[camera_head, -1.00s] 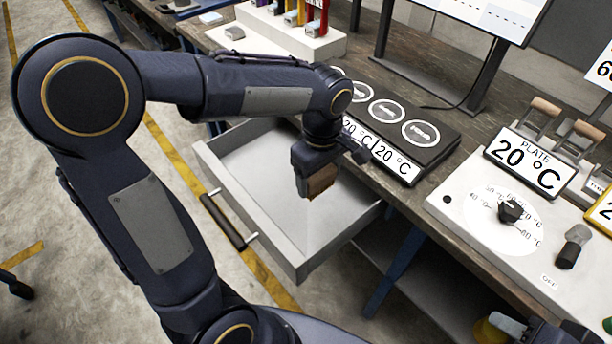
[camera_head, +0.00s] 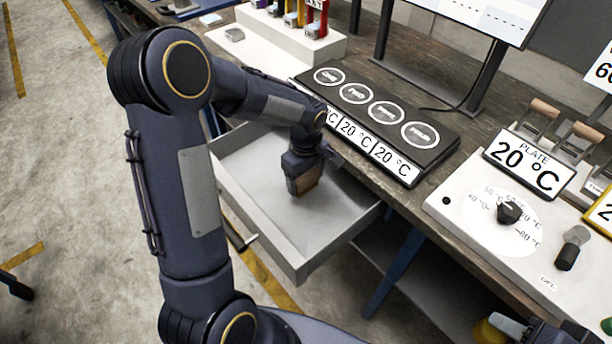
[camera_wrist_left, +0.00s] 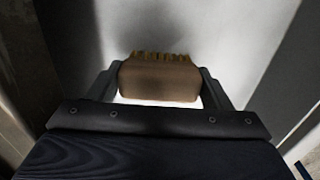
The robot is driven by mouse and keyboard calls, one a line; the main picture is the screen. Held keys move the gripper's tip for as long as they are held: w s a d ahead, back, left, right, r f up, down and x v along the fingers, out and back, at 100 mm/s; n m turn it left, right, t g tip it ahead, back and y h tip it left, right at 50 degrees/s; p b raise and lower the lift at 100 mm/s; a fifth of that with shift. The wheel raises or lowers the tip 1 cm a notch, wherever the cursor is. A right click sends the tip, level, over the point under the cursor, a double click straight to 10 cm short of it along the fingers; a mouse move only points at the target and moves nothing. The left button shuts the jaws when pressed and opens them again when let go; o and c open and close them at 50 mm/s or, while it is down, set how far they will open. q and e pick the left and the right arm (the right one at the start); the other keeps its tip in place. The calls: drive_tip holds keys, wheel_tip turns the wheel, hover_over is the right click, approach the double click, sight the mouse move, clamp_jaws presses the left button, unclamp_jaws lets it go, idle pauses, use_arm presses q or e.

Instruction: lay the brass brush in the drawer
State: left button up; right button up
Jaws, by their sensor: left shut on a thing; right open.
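The brass brush (camera_wrist_left: 160,80) has a brown block and a row of golden bristles. My left gripper (camera_head: 305,178) is shut on it, with one finger on each side of the block in the left wrist view (camera_wrist_left: 160,84). The brush also shows in the head view (camera_head: 307,182), inside the outline of the open drawer (camera_head: 333,246), over its pale floor. I cannot tell whether the bristles touch the drawer floor. My right gripper (camera_head: 510,326) shows only in part at the lower right edge of the head view.
The drawer sticks out from under the wooden bench. A black panel (camera_head: 440,150) with round pads and 20 °C displays lies on the bench above it. A white control box (camera_head: 470,225) with a knob stands to the right. The drawer floor around the brush looks clear.

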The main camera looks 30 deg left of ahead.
use_arm(q)
drive_tip(key=shift+f, duration=0.15)
drive_tip(key=o, duration=0.7)
